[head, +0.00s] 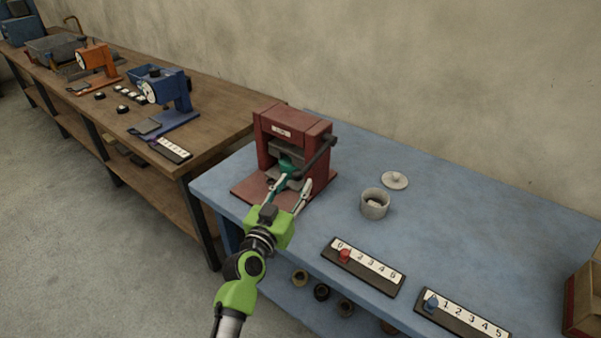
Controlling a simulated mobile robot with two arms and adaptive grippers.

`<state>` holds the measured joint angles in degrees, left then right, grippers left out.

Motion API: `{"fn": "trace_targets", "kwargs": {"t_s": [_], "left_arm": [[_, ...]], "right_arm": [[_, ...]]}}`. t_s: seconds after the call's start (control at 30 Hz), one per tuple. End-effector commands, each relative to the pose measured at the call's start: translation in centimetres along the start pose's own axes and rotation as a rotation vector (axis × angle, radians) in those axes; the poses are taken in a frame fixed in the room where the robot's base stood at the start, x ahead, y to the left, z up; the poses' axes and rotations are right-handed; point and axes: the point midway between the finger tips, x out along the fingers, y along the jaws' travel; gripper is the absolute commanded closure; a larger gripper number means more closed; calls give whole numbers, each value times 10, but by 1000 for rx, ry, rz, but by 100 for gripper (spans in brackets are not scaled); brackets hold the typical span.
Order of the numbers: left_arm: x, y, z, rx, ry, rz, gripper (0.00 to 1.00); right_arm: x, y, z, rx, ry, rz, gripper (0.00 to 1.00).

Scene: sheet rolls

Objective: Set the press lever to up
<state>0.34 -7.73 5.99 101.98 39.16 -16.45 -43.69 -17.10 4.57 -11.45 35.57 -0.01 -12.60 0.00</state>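The red press (279,128) stands on the blue table, with an open front and a flat red base. Its dark lever (318,158) is on the right side; it slants from a pivot near the top right down toward the front left and ends in a dark knob. My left gripper (298,182) is in front of the press opening, close below the lever's knob. Its fingers are spread apart, and I see nothing clearly held between them. A teal piece (286,163) shows inside the press opening, partly hidden. My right gripper is out of view.
Right of the press are a grey pot (375,204) and a round lid (395,180). Two numbered slider strips (373,271) (475,322) lie along the front edge. A wooden bench (215,95) with blue and orange machines stands left. The table's back right is clear.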

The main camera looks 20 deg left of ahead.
Motion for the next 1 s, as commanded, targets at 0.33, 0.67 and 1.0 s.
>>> {"fn": "trace_targets", "kwargs": {"t_s": [0.33, 0.67, 1.0], "left_arm": [[45, 0, 0, 0, -1, -1, 62], [48, -1, 1, 0, -1, -1, 62], [48, -1, 0, 1, -2, -2, 100]], "right_arm": [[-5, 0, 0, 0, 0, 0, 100], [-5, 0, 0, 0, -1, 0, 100], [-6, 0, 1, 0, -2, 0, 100]]}}
